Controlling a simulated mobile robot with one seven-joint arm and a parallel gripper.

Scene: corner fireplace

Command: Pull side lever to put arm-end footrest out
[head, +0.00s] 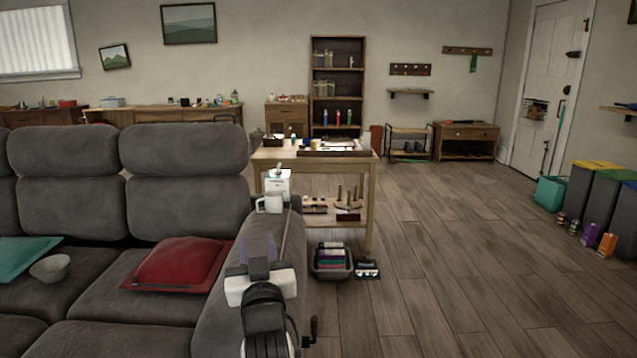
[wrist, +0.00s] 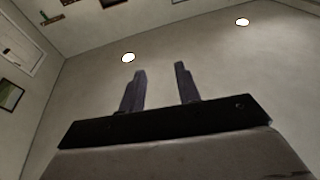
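The side lever (head: 311,330), dark with a brownish knob, shows at the lower right side of the grey sofa's near arm (head: 258,232) in the head view. My gripper (head: 262,245) is above that sofa arm, up and to the left of the lever and apart from it. In the wrist view its two fingers (wrist: 160,90) stand apart with nothing between them, facing the wall and ceiling. The lever is not in the wrist view. My arm hides part of the sofa arm. No extended footrest shows at the arm end.
A red cushion (head: 178,262), teal cushion (head: 22,250) and bowl (head: 50,268) lie on the sofa. A white mug (head: 271,203) and white box (head: 279,184) are beyond my gripper. A grey basket (head: 332,263) stands right of the sofa arm. Floor (head: 440,270) to the right is clear.

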